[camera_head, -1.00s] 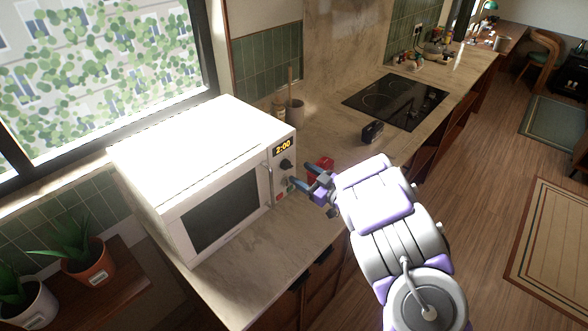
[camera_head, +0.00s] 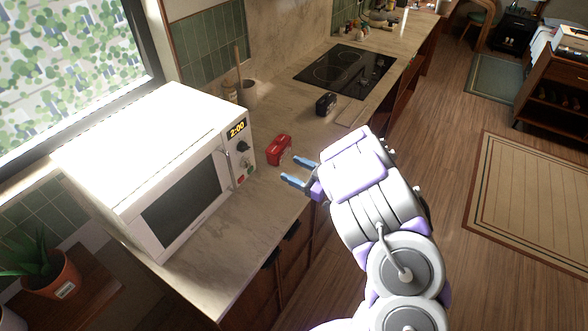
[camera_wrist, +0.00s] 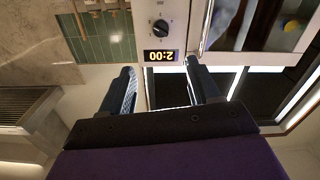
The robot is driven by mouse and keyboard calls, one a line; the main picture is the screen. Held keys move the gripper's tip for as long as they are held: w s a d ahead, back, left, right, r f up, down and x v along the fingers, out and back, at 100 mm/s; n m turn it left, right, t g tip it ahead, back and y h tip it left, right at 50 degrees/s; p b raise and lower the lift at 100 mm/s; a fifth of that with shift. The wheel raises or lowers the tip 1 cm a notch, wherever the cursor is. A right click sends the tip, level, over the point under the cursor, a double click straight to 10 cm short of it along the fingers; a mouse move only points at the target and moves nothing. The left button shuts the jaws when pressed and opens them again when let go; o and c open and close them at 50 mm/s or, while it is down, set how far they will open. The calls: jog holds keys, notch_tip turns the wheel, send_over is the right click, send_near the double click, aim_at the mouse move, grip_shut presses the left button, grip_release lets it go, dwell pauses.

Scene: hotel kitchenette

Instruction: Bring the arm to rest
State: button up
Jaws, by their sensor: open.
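My gripper (camera_head: 298,171) is open and empty in the head view, its blue fingers apart and pointing left toward the microwave and a red object. It hangs by the counter's front edge, to the right of the microwave's control panel. In the wrist view the two dark fingers (camera_wrist: 163,90) are spread with nothing between them. My arm reaches up from the bottom of the head view. The white microwave (camera_head: 150,125) has its door shut and shows 2:00 on its display (camera_head: 236,129); the display also appears upside down in the wrist view (camera_wrist: 160,56).
A red object (camera_head: 279,150) and a black one (camera_head: 326,103) stand on the counter (camera_head: 285,205). A utensil pot (camera_head: 249,93) stands behind the microwave, and a black cooktop (camera_head: 345,70) lies beyond. A potted plant (camera_head: 55,278) is at lower left. Open floor (camera_head: 440,140) lies to the right.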

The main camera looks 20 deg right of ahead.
jog(key=w+d+r+m+h, duration=0.2)
jog(key=w+d+r+h, duration=0.2)
jog(key=d+h, duration=0.55)
jog(key=s+d+r+m+g+h+b, duration=0.1)
jog(key=s+d+r+m+g+h, duration=0.2)
jog(key=s+r+m+g+h, duration=0.3)
jog(key=s+a+g+y, duration=0.1)
jog(key=s+a+g, duration=0.2)
jog(key=s+a, duration=0.4)
jog(key=s+a+g+y, duration=0.2)
jog(key=s+a, duration=0.6)
jog(key=s, duration=0.9)
jog(key=s+a+f+m+g+y+b, duration=0.1)
jog(key=s+a+g, duration=0.4)
jog(key=s, duration=0.8)
jog(key=a+y, duration=0.1)
jog(key=a, duration=0.2)
